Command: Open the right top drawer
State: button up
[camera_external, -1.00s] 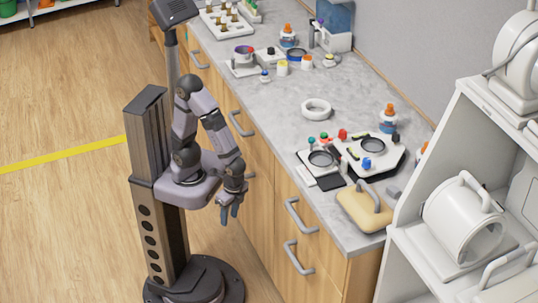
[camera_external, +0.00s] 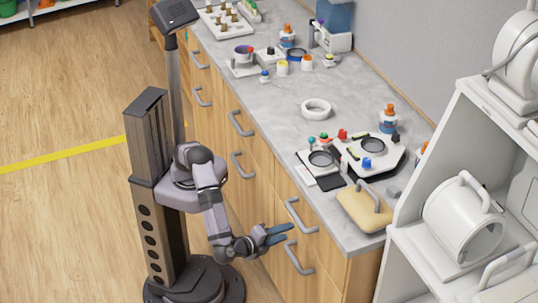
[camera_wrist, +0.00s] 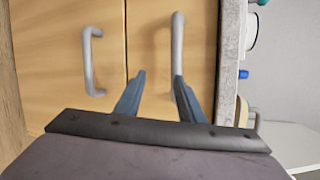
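The right top drawer (camera_external: 282,195) is a wooden front just under the worktop, with a grey bar handle (camera_external: 300,216). My gripper (camera_external: 288,233) is open in front of the cabinet, near the lower part of this handle and above the lower drawer's handle (camera_external: 298,258). In the wrist view, which is turned sideways, the top drawer's handle (camera_wrist: 178,40) lies ahead of the right finger, its near end close to that fingertip. I cannot tell whether the finger touches the handle. The drawer looks shut.
The grey worktop (camera_external: 290,120) carries small devices, bottles and a white ring (camera_external: 316,108). A tan block with a handle (camera_external: 365,210) sits near its front corner. A white shelf unit (camera_external: 405,240) stands at the right.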

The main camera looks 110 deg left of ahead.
aim_at(295, 216)
jog(key=shift+w+a+r+n+y, duration=0.25)
jog(key=shift+a+n, duration=0.2)
jog(key=shift+a, duration=0.9)
jog(key=shift+w+a+r+n+y, duration=0.15)
jog(key=shift+a+n, duration=0.35)
jog(key=shift+a, duration=0.8)
jog(key=shift+w+a+r+n+y, duration=0.15)
jog(key=shift+w+a+n+y, duration=0.25)
jog(key=shift+a, duration=0.95)
jog(key=shift+s, duration=0.1)
jog(key=shift+c, duration=0.6)
grip_shut()
